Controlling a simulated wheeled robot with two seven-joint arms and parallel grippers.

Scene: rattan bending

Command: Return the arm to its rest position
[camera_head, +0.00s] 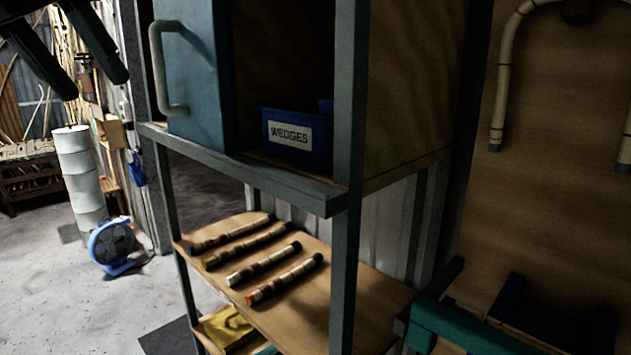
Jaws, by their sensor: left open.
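My left gripper (94,84) shows at the top left corner as two dark fingers spread apart with nothing between them. It is in the air, left of the blue cabinet door (195,75), and appears apart from it. The rest of the left arm is out of the picture. My right gripper is not in view.
The cabinet holds a blue bin (292,143) labelled WEDGES. Several rattan pieces lie on the wooden shelf (345,285) below. A blue fan (112,246) and a white drum (79,175) stand at left. A bent rattan pole (503,85) shows at right.

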